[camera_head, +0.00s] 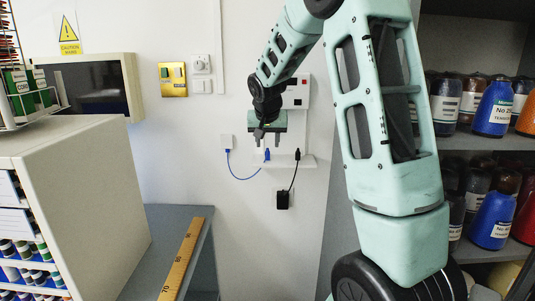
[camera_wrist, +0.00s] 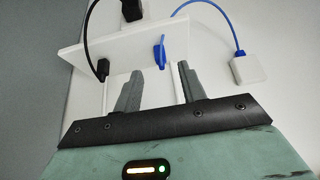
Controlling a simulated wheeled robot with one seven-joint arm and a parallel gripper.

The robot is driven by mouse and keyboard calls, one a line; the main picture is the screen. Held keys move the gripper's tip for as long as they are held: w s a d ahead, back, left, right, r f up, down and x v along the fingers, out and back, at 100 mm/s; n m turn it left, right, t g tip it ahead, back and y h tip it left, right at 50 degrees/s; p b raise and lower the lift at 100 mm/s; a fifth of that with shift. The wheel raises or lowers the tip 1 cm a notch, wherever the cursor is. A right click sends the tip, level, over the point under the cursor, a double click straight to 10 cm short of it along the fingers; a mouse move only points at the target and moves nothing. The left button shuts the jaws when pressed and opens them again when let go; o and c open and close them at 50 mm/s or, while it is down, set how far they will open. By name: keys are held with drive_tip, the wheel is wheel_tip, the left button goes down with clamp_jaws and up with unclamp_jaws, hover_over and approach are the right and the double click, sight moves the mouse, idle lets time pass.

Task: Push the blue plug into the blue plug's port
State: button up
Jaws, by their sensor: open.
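The blue plug (camera_head: 267,154) stands in a small white wall shelf (camera_head: 308,162), its blue cable looping left to a white box (camera_head: 226,142). The blue plug (camera_wrist: 159,52) also shows in the wrist view, just beyond and between my fingertips. My gripper (camera_head: 268,141) is above the plug, fingers pointing down, open and empty. In the wrist view my gripper's two fingers (camera_wrist: 158,76) are spread apart and do not visibly touch the plug. I cannot make out for certain which opening is the blue plug's port.
A black plug (camera_head: 297,154) stands in the same shelf, right of the blue one, with a cable to a black adapter (camera_head: 284,200). A white panel with red and black squares (camera_head: 297,92) is behind my arm. A bottle shelf (camera_head: 470,142) stands at right.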

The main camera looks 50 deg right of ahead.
sight(268, 152)
drive_tip(key=shift+f, duration=0.15)
drive_tip(key=shift+p+x, duration=1.25)
drive_tip(key=shift+x, duration=1.4)
drive_tip(key=shift+d, duration=0.1)
clamp_jaws()
